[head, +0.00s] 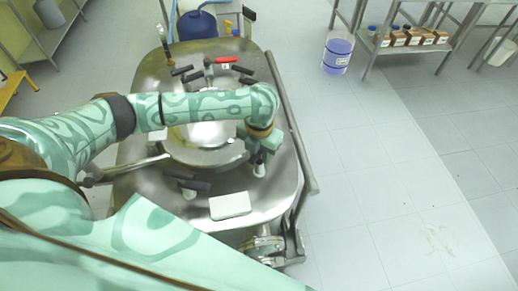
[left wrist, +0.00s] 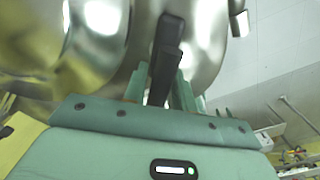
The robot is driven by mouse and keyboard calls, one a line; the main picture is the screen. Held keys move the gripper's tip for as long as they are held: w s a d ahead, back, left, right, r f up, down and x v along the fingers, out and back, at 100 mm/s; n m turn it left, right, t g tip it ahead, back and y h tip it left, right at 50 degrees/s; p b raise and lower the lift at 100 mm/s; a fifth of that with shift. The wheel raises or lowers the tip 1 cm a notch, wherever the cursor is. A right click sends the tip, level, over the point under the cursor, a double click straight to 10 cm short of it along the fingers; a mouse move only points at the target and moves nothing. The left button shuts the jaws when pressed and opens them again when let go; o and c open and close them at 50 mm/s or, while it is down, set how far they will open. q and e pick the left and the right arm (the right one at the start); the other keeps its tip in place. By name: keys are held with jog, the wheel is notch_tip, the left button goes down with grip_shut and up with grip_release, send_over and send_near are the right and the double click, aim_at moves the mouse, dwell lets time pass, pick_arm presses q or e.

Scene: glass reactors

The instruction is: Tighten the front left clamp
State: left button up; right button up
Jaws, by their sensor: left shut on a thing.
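The reactor's round steel lid (head: 208,134) shows in the middle of the head view, partly covered by my left arm. My left gripper (head: 261,152) is at the lid's right front edge, pointing down. In the left wrist view, its two green fingers (left wrist: 160,88) are shut on a black clamp handle (left wrist: 166,60) against the shiny steel. Another black clamp handle (head: 188,181) lies at the lid's front, left of the gripper. I cannot tell from the pictures how tight either clamp is. My right gripper is not in view.
More black handles (head: 181,71) and a red handle (head: 226,60) are at the lid's back. A white block (head: 230,205) lies on the steel top's front. A metal rail (head: 290,125) runs along the right side. The floor to the right is clear, with a blue-white bucket (head: 337,55) farther back.

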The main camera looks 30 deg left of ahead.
pick_arm(q)
jog(key=n+p, duration=0.3)
jog(key=p, duration=0.1)
jog(key=n+p, duration=0.2)
jog(key=p, duration=0.1)
jog(key=n+p, duration=0.3)
jog(key=p, duration=0.1)
jog(key=shift+r+n+p, duration=0.25)
jog(key=shift+n+p, duration=0.05)
jog(key=n+p, duration=0.3)
jog(key=n, duration=0.1)
jog(key=shift+f, duration=0.1)
jog(key=shift+o, duration=0.4)
jog(key=shift+f+n+p, duration=0.15)
jog(key=shift+n+p, duration=1.15)
jog(key=shift+n, duration=0.9)
jog(key=o, duration=0.8)
jog(key=shift+c, duration=0.2)
